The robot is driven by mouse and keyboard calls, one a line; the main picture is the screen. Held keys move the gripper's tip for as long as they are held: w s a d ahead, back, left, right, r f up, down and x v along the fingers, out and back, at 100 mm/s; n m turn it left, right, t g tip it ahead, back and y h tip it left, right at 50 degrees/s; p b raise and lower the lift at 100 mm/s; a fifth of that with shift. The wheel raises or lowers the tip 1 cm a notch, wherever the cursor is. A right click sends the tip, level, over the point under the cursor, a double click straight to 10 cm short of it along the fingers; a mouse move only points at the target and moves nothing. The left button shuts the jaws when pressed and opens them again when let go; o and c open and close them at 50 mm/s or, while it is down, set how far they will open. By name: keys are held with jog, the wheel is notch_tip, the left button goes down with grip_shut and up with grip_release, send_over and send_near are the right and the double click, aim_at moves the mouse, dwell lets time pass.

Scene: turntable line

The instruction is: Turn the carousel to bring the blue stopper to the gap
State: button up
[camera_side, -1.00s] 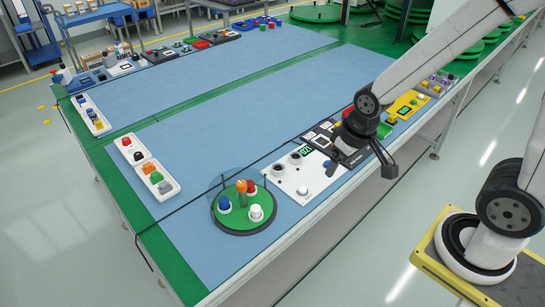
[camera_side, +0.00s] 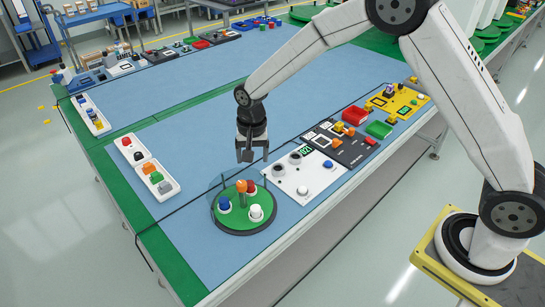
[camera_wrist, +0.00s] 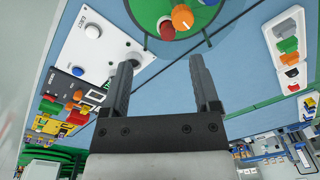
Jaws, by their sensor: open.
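The carousel (camera_side: 234,226) is a round green disc near the front edge of the table. It carries the blue stopper (camera_side: 224,204) on its left, a white stopper (camera_side: 256,213) at the front and a red stopper (camera_side: 251,188) at the back right. My gripper (camera_side: 252,158) is open and empty, above and behind the carousel. In the wrist view the orange knob (camera_wrist: 182,17) lies beyond my fingertips (camera_wrist: 158,62).
A white panel (camera_side: 310,182) with a blue button and dark sockets stands right of the carousel. A white tray of coloured pieces (camera_side: 153,178) lies to the left. The blue mat between is clear.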

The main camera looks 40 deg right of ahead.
aim_at(241, 183)
jog(key=shift+m, duration=0.7)
jog(key=w+a+f, duration=0.2)
jog(key=shift+w+a+f, duration=0.15)
jog(key=shift+w+f, duration=0.1)
jog(key=shift+w, duration=0.1)
jog(key=shift+f, duration=3.9)
grip_shut()
